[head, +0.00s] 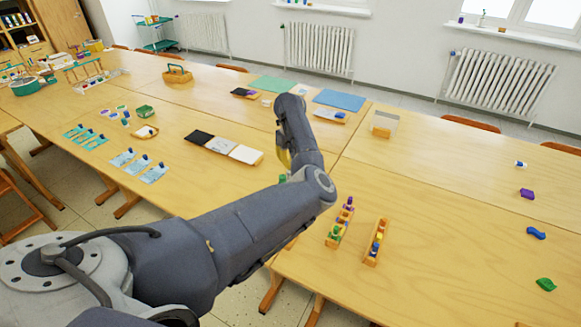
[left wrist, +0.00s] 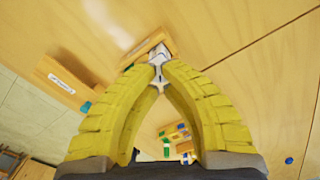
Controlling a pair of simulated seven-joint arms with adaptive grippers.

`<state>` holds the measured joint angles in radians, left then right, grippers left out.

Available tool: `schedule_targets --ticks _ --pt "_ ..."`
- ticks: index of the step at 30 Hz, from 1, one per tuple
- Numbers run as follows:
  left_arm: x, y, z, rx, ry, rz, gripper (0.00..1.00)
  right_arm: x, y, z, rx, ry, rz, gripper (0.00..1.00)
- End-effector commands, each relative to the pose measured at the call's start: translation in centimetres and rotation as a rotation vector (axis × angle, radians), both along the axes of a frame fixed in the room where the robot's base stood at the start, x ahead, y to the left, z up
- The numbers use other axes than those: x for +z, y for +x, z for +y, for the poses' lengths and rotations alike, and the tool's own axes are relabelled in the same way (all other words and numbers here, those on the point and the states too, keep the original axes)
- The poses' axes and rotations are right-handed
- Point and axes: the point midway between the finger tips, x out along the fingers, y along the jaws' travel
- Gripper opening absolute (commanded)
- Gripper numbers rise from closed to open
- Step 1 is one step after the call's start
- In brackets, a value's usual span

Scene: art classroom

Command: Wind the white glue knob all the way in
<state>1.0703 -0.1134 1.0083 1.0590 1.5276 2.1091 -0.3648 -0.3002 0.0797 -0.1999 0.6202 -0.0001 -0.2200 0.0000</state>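A small white knob (left wrist: 159,57) shows in the left wrist view, on a wooden block (left wrist: 137,52) beneath the fingertips. My left gripper (left wrist: 160,72) has its two yellow ridged fingers converging on the knob, with the white part between the tips. It looks shut on the knob, though the contact is small in the picture. In the head view only a bit of a yellow finger (head: 283,156) shows behind my left arm, which hides the knob. How far in the knob stands cannot be told. My right gripper is not in view.
A wooden block with a white label (left wrist: 62,83) lies beside the fingers. Two wooden racks (head: 364,262) hold several coloured pieces near the front edge. A black-and-white panel tray (head: 222,146) lies left of my arm. The table to the right is mostly clear.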

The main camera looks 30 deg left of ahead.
Motion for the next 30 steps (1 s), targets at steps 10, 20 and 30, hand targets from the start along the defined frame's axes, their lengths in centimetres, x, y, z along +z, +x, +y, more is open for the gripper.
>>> schedule_targets --ticks 10,20,30 --pt "-0.47 -0.02 0.01 -0.001 0.000 0.001 0.00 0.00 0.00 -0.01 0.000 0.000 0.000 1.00" --pt "-0.88 -0.02 0.00 0.000 0.000 0.001 0.00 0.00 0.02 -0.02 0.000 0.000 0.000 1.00" --pt "-0.81 0.00 0.00 0.000 0.000 0.001 0.00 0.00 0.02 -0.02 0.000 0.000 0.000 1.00"
